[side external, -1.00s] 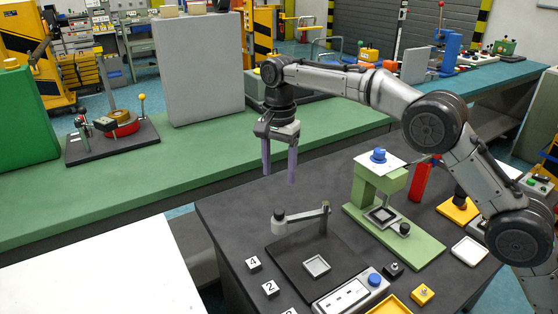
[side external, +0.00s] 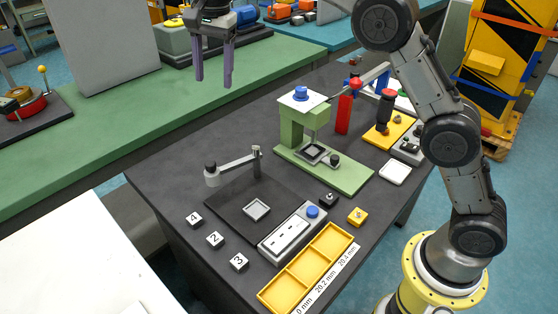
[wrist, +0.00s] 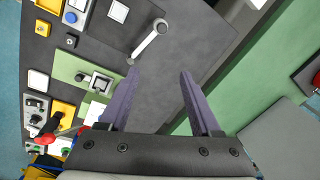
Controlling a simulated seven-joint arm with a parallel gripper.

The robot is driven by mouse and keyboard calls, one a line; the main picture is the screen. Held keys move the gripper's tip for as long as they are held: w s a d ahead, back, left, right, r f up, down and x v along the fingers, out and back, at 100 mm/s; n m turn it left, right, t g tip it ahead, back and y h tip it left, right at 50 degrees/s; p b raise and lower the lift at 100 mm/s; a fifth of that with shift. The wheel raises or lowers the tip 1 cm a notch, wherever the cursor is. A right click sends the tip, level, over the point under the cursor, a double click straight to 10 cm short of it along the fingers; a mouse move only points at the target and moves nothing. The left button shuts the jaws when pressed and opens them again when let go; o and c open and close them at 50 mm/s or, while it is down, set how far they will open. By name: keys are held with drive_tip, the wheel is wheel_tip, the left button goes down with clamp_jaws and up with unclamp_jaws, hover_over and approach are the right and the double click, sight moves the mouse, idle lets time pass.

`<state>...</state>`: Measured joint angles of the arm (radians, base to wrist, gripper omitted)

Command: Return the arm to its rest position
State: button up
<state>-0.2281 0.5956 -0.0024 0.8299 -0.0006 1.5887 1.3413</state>
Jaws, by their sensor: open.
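My gripper (side external: 213,78) hangs high at the top of the side external view, its two purple fingers pointing down and apart. It is open, with nothing between the fingers. In the wrist view my gripper (wrist: 158,82) shows the same gap, with dark table top beyond the fingertips. The gate mechanism (side external: 232,166), a grey swing arm on a post above a black plate, stands below and in front of it. A square pad (side external: 257,209) lies on that plate. My gripper touches nothing.
A green press (side external: 297,128) with a blue knob stands on the dark table. A yellow three-part tray (side external: 284,289), a grey box with a blue button (side external: 297,229) and numbered cubes (side external: 215,239) lie at the front. A grey panel (side external: 104,40) stands at the back left. Air around my gripper is clear.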

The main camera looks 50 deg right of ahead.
drive_tip(key=s+d+r+n+t, duration=0.1)
drive_tip(key=s+d+r, duration=0.2)
drive_tip(key=s, duration=0.4)
drive_tip(key=s+d+r+t, duration=0.1)
drive_tip(key=s+d+r, duration=0.2)
drive_tip(key=s, duration=0.4)
drive_tip(key=s+d+r+n+t, duration=0.1)
drive_tip(key=s+d+r, duration=0.3)
drive_tip(key=s, duration=0.2)
drive_tip(key=s+d+f+n+t, duration=0.1)
drive_tip(key=s+d+f+n, duration=0.1)
drive_tip(key=s+f+n, duration=0.8)
drive_tip(key=s+f, duration=0.6)
drive_tip(key=f, duration=0.1)
drive_tip(key=shift+s+d+n, duration=0.15)
drive_tip(key=shift+s+n, duration=0.05)
drive_tip(key=shift+n, duration=0.2)
